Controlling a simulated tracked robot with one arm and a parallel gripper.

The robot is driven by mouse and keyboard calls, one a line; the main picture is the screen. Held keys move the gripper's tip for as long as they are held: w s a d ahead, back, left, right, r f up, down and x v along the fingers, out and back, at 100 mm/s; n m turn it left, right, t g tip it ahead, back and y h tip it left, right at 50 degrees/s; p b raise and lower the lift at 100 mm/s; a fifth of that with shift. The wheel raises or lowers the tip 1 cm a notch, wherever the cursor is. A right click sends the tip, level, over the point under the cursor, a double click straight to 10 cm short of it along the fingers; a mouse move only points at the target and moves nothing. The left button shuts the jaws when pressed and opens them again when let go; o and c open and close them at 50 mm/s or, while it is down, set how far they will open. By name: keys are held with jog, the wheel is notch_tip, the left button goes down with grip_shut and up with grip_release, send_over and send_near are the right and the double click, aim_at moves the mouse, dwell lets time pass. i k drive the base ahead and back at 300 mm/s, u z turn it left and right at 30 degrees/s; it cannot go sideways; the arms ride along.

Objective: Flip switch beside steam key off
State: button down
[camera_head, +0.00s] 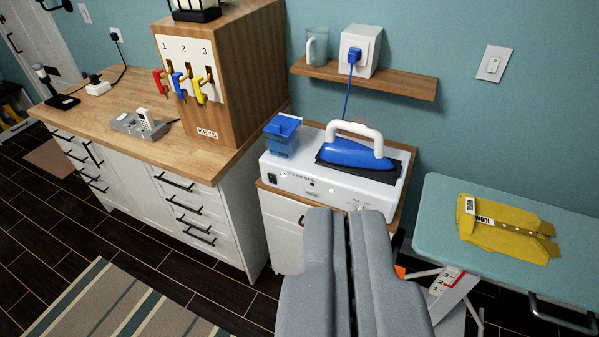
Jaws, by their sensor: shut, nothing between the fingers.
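The white steam station (388,190) stands on a small wood-topped cabinet, with a blue iron (350,153) resting on top. Its front panel has lettering that looks like "STEAM MAIN". A small black switch (272,178) sits at the panel's left end; its position is too small to tell. A small dark round spot (312,184), possibly a keyhole, is right of the lettering. My gripper (346,211) is shut and empty, pointing toward the station. It covers part of the cabinet front and overlaps the panel's lower right in the picture.
A wooden key box (245,75) holds red, blue and yellow keys on the left counter (95,120). A blue container (283,140) stands on the station's left end. A shelf (400,82) is above.

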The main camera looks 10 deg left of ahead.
aim_at(272, 178)
jog(key=z, duration=0.1)
jog(key=i, duration=1.45)
jog(key=u, duration=0.65)
